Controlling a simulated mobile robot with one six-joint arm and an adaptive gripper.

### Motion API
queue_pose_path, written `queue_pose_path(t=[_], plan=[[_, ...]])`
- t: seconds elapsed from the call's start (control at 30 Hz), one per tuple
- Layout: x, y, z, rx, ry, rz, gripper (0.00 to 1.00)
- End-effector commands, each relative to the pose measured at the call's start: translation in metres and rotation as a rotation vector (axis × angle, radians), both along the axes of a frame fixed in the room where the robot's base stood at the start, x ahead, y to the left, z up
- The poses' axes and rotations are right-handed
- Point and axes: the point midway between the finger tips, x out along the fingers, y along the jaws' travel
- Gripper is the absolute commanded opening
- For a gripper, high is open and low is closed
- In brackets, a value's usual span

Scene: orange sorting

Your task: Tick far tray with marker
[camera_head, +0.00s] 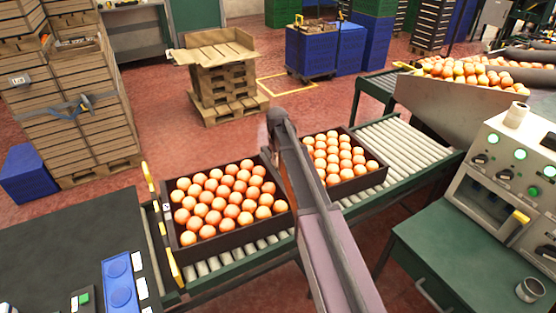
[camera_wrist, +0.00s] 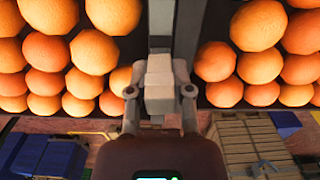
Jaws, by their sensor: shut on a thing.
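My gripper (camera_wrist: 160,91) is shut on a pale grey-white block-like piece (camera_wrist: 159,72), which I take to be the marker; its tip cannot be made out. Two dark trays full of oranges stand side by side on the roller conveyor: the left tray (camera_head: 234,229) and the right tray (camera_head: 362,181), which is farther from the head camera. In the head view my arm crosses in front of the gap between them and hides most of the gripper. In the wrist view, oranges (camera_wrist: 93,50) lie left and more oranges (camera_wrist: 257,38) right of the gripper.
Bare rollers (camera_head: 402,143) lie right of the right tray. A sloped metal bin (camera_head: 430,95) of oranges and a control panel (camera_head: 490,200) stand at the right. Stacked pallets (camera_head: 225,85) are behind. A dark table (camera_head: 50,250) with a blue holder (camera_head: 120,283) is front left.

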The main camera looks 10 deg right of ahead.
Motion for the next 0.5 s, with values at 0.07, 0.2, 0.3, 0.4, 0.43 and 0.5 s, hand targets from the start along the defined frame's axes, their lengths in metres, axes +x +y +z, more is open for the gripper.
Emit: queue_pose_path(t=[0.07,0.2,0.3,0.4,0.43,0.5], plan=[[-0.0011,-0.0002,-0.0005,0.0,0.002,0.0,0.0],[-0.0005,-0.0002,-0.0005,0.0,0.002,0.0,0.0],[0.0007,0.0001,-0.0004,0.0,0.002,0.0,0.0],[0.0025,0.0005,-0.0003,0.001,0.001,0.0,0.0],[0.0031,0.0006,-0.0003,0.001,0.001,0.0,0.0],[0.0042,0.0009,-0.0002,0.0,0.001,0.0,0.0]])
